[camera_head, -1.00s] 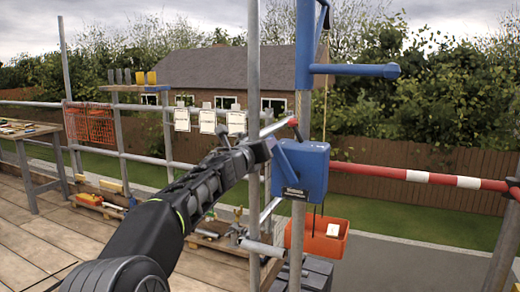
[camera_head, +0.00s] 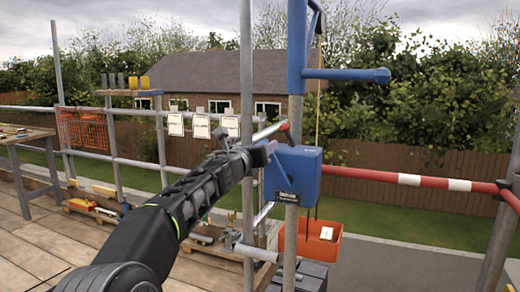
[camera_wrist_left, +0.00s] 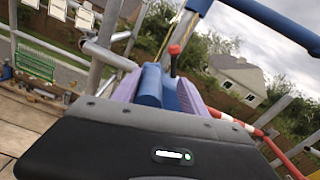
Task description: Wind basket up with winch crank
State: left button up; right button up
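The blue winch box (camera_head: 305,172) is fixed to an upright scaffold pole, with its blue crank arm (camera_head: 277,170) on the left side. My left gripper (camera_head: 268,150) is at the crank's outer end. In the left wrist view, the blue crank handle (camera_wrist_left: 150,88) lies between the purple fingers of my left gripper (camera_wrist_left: 160,88), which appear closed on it. A red-knobbed lever (camera_wrist_left: 174,50) stands just beyond. My right gripper is out of view.
A blue hoist arm (camera_head: 345,74) extends above the winch. A red and white rail (camera_head: 420,180) runs to the right. A scaffold pole (camera_head: 247,120) stands close beside my left forearm. A workbench (camera_head: 25,135) and wooden deck are at left.

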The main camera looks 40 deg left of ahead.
pick_arm(q)
jog(key=shift+s+d, duration=0.15)
jog(key=shift+s, duration=0.45)
jog(key=v, duration=0.6)
jog(key=shift+s+d+b, duration=0.2)
jog(key=shift+s+b, duration=0.05)
jog(key=shift+b, duration=0.1)
jog(key=shift+s, duration=0.1)
jog(key=p+v, duration=0.1)
jog(key=v, duration=0.7)
jog(key=shift+s, duration=0.4)
jog(key=shift+d, duration=0.25)
